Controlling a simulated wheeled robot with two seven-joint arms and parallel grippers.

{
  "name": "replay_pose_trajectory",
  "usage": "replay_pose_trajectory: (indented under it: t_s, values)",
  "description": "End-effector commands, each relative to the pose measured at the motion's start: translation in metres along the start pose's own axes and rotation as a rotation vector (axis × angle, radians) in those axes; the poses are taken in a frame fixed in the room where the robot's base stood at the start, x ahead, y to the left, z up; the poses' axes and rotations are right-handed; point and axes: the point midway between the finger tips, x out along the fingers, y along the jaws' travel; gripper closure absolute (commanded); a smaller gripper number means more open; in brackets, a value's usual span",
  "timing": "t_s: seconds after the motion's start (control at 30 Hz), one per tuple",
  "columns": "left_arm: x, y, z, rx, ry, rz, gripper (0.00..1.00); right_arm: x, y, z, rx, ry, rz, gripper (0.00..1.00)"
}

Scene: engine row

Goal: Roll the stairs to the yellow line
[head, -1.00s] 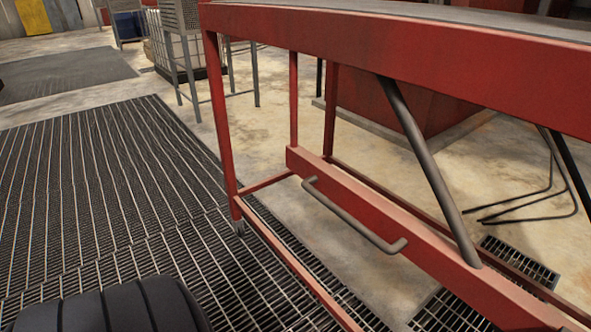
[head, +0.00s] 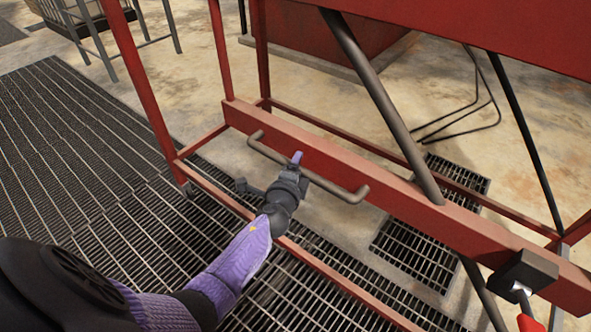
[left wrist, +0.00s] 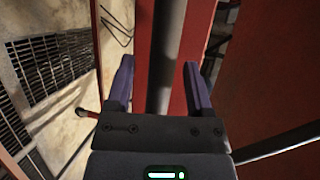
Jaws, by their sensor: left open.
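The stairs show as a red metal frame (head: 380,170) with posts, a low beam and dark diagonal braces; the steps are out of view. A grey bar handle (head: 345,192) runs along the low beam. My left gripper (head: 296,163) is at the handle's middle, with purple fingers. In the left wrist view, its open fingers (left wrist: 159,75) stand on either side of a grey bar (left wrist: 166,50), with red metal behind. Contact cannot be told. A black block (head: 525,271) with a red-ended lever (head: 528,321) sits on the beam. The yellow line and my right gripper are not in view.
Dark floor grating (head: 75,150) lies left of and under the frame, with a smaller grate (head: 425,245) beyond the beam. A grey metal stand (head: 95,35) is at the top left. A red block (head: 340,30) and thin dark bent rods (head: 480,105) are behind. Concrete lies between.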

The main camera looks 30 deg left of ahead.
Motion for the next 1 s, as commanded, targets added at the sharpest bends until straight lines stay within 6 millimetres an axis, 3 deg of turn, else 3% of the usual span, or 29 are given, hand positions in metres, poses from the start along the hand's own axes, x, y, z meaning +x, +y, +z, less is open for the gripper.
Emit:
replay_pose_trajectory:
  t_s: [0.17,0.5,1.0]
  values:
    - [-0.0002,-0.0003,0.0000,0.000,0.000,0.000,0.33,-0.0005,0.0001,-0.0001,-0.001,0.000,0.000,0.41]
    - [-0.0005,-0.0001,-0.0002,0.000,0.001,0.001,1.00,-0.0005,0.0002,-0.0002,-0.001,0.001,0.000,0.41]
    - [-0.0006,0.0003,-0.0002,0.000,0.001,0.001,1.00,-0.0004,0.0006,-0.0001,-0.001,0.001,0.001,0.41]
